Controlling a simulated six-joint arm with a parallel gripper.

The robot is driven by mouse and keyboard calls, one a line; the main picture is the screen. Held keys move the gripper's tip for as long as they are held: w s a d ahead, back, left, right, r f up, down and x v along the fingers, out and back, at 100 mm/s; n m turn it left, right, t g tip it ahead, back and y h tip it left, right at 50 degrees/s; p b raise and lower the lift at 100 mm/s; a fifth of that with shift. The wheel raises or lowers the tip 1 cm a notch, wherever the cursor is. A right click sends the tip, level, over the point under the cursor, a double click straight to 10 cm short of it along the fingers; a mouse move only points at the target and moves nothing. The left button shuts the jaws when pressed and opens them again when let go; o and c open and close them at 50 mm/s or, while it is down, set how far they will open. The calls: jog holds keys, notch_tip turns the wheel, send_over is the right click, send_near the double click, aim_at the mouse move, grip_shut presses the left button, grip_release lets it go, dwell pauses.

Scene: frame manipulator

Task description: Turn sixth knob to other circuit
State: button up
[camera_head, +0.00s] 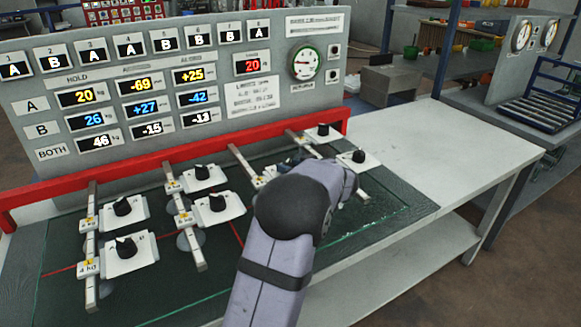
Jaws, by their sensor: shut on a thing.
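My arm hides most of the third knob pair from the left, and a white knob plate (262,179) shows beside the arm. A dark part of my gripper (291,161) shows just behind the arm, over this pair. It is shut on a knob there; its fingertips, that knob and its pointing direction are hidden. On the upright panel (215,95), the tile numbered 6 (199,37) reads B. Other black knobs on white plates stand in pairs: left (123,206), second (202,172) and far right (358,156).
Metal rails (183,225) run across the dark green board (220,270) between the knobs. A red bar (150,163) crosses behind them, below the panel's displays and round gauge (306,62). The white bench top (430,145) is clear on the right.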

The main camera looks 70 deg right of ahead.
jog(key=shift+s+r+n+t+y+p, duration=0.1)
jog(key=shift+r+n+t+y+p, duration=0.2)
jog(key=shift+p, duration=1.15)
jog(key=n+t+y+p, duration=0.1)
jog(key=p, duration=0.3)
jog(key=shift+s+d+n+y, duration=0.1)
jog(key=shift+n+y, duration=0.2)
jog(key=n+y+p, duration=0.1)
jog(key=t+y+p, duration=0.1)
jog(key=p, duration=0.1)
jog(key=shift+d+f+n, duration=0.15)
jog(key=shift+f+n, duration=0.15)
jog(key=shift+n, duration=0.1)
jog(key=shift+f+n+y, duration=0.1)
jog(key=shift+n+y, duration=0.4)
jog(key=shift+n, duration=0.1)
jog(key=shift+d+n+t+y, duration=0.1)
jog(key=shift+n+t+y, duration=0.3)
jog(key=shift+y, duration=0.2)
jog(key=o, duration=1)
jog(key=shift+o, duration=0.2)
jog(key=shift+s, duration=0.15)
